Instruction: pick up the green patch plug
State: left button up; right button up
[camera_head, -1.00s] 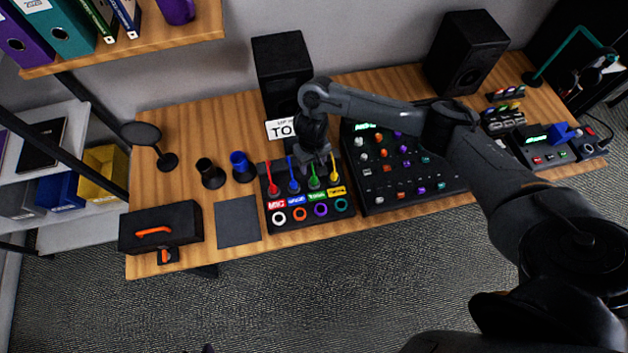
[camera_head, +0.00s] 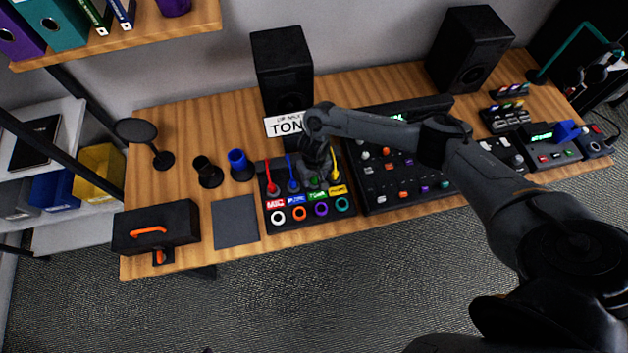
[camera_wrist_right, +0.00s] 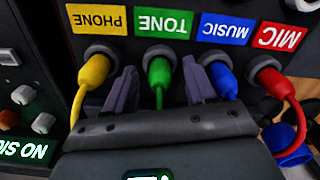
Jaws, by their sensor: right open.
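The yellow plug (camera_wrist_right: 95,68) and blue plug (camera_wrist_right: 218,77) stand just outside the fingers. In the head view the right gripper (camera_head: 318,180) is over the patch panel (camera_head: 350,208) and mostly covers the green plug. My left gripper is not in view.
A red plug (camera_head: 272,187) stands at the panel's left end. The mixer (camera_head: 400,205) is close on the right, and a speaker (camera_head: 283,65) stands behind.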

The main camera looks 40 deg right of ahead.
grip_shut()
jog(key=shift+r, duration=0.2)
dwell(0.3)
